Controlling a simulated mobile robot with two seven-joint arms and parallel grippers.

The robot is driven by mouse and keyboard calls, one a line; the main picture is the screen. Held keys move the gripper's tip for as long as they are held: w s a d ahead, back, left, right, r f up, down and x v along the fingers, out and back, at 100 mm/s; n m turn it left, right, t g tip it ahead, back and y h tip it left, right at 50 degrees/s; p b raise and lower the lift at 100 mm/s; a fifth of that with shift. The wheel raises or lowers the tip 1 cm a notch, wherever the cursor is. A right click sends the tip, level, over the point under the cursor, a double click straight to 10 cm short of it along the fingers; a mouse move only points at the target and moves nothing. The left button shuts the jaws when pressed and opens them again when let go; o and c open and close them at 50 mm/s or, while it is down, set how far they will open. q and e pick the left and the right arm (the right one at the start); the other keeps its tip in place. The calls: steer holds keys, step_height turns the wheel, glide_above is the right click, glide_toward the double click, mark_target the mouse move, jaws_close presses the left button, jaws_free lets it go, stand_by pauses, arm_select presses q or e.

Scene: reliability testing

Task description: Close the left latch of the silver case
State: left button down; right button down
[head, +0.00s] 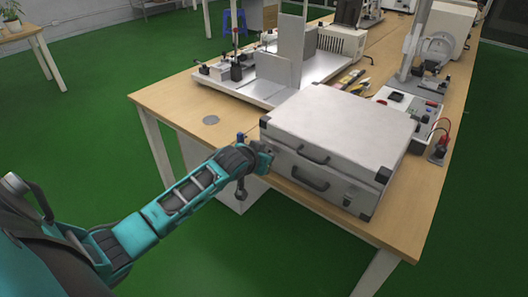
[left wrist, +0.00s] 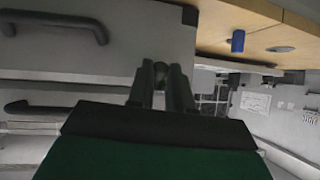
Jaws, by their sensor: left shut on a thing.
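The silver case (head: 340,125) lies flat on the wooden table, its lid down. Its front faces me, with black handles on the lid and the lower half. My left gripper (head: 264,158) is at the left end of the case's front, near the seam. In the left wrist view, the case (left wrist: 105,50) fills the upper left, and the fingers of my left gripper (left wrist: 165,90) are close together against its front. They are shut on the left latch, which they almost wholly hide. The right latch (head: 347,199) shows at the front's right end. My right gripper is not in view.
The wooden table (head: 165,98) has bare room left of the case. A small blue object (left wrist: 238,40) stands near its edge. Metal equipment (head: 285,70) stands behind the case, and a device with red and black leads (head: 425,115) stands right of it.

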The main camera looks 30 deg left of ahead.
arm_select(q)
steer(key=g, duration=0.1)
steer(key=w+r+g, duration=0.1)
steer(key=g, duration=0.1)
steer(key=r+g, duration=0.1)
steer(key=shift+w+r+g, duration=0.2)
steer(key=shift+w+g, duration=0.05)
steer(key=shift+g, duration=0.05)
steer(key=shift+w+d+r+m+g, duration=0.1)
steer(key=shift+w+r+m+g, duration=0.15)
steer(key=shift+g, duration=0.5)
steer(key=shift+w+r+g, duration=0.1)
steer(key=shift+w+g, duration=0.2)
steer(key=shift+g, duration=0.5)
steer(key=shift+w+d+r+m+g, duration=0.1)
steer(key=shift+w+r+m+g, duration=0.15)
steer(key=shift+g, duration=0.5)
steer(key=c, duration=1.1)
jaws_free()
steer(key=shift+w, duration=0.1)
steer(key=shift+o, duration=0.3)
steer(key=v, duration=1.2)
steer(key=shift+d+r, duration=0.15)
steer(key=shift+r, duration=0.25)
